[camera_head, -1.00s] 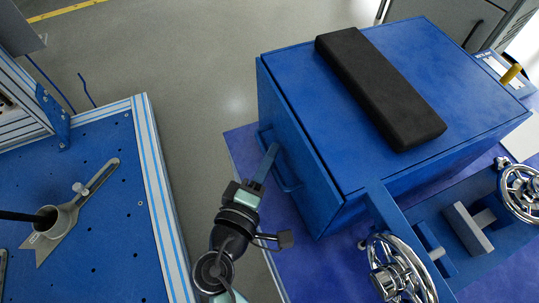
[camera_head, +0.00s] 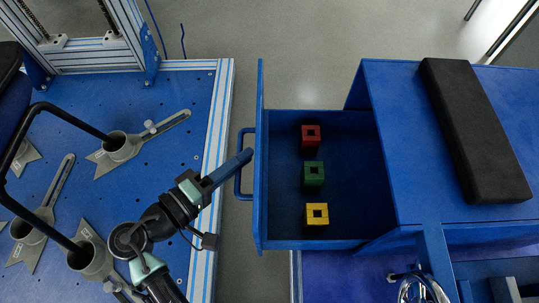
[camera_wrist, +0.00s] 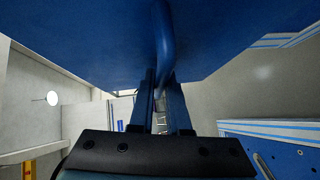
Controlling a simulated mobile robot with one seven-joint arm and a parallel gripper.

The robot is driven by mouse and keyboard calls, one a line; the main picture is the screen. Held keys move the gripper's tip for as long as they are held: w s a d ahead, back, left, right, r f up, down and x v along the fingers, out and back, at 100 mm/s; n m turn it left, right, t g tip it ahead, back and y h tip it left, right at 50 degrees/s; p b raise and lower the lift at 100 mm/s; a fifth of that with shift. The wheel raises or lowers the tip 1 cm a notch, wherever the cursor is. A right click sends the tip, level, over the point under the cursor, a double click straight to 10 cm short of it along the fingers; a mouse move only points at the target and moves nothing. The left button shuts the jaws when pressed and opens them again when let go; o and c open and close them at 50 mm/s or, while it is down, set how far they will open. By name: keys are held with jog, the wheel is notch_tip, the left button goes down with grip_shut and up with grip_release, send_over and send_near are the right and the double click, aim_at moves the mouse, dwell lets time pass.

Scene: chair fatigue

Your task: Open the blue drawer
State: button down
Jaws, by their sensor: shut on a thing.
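The blue drawer (camera_head: 345,222) is pulled out to the left from the blue cabinet (camera_head: 400,110). Inside it stand a red block (camera_head: 311,137), a green block (camera_head: 314,174) and a yellow block (camera_head: 317,214), each with a square hole. My gripper (camera_head: 243,160) is at the drawer's blue handle (camera_head: 239,178), on the outer side of the front panel. In the wrist view my gripper (camera_wrist: 163,95) is shut on the handle (camera_wrist: 163,45), with a finger on each side of it.
A black pad (camera_head: 470,125) lies on the cabinet top. A blue perforated table (camera_head: 150,190) with metal clamps stands at the left, its edge close to the handle. Grey floor shows between table and drawer. A chrome handwheel (camera_head: 425,288) is at the bottom right.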

jog(key=shift+a, duration=1.25)
jog(key=c, duration=0.9)
grip_release()
jog(key=p+v, duration=0.3)
jog(key=v, duration=1)
jog(key=shift+p, duration=0.3)
